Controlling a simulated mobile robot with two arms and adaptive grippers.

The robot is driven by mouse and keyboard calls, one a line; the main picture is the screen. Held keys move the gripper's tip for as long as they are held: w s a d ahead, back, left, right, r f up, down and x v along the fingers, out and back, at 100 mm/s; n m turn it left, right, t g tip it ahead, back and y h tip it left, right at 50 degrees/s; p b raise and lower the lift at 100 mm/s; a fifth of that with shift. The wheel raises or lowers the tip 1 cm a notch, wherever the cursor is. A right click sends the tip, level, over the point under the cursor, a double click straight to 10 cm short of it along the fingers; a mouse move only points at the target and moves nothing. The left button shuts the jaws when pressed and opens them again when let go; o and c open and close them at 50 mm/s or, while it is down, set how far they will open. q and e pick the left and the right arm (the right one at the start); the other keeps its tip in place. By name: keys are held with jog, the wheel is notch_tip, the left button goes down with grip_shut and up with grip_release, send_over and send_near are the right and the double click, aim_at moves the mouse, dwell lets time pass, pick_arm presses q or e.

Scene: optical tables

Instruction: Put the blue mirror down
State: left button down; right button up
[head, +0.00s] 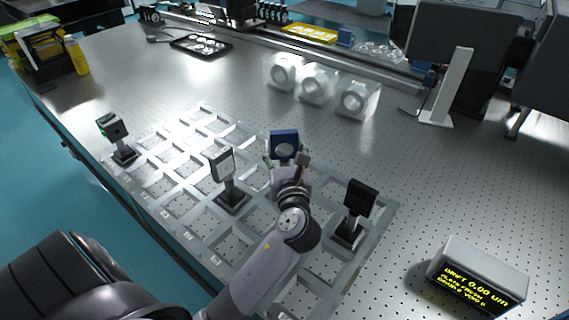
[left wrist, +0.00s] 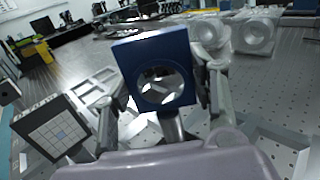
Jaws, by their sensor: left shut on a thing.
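The blue mirror (head: 284,144) is a square blue mount with a round opening, standing on a post. In the left wrist view the blue mirror (left wrist: 154,48) is upright between the fingers. My left gripper (head: 289,172) is shut on its post, over the right-middle part of the grey grid tray (head: 379,237). The fingers also show in the left wrist view (left wrist: 163,110). The mirror's foot is hidden by the gripper, so I cannot tell whether it touches the tray. My right gripper does not show.
A white-faced mount (head: 222,165) stands left of the gripper and a black mount (head: 360,199) stands to its right. A green-marked mount (head: 112,127) is at the far left. Clear cubes (head: 312,86) stand behind. A display box (head: 478,277) is at the front right.

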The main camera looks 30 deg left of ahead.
aim_at(285, 162)
pick_arm(q)
jog(key=shift+f+b, duration=0.4)
jog(key=shift+f, duration=1.7)
jog(key=c, duration=0.7)
grip_release()
jog(key=shift+s+d, duration=0.25)
jog(key=b+v, duration=0.1)
jog(key=v, duration=1)
jog(key=shift+s+d, duration=0.15)
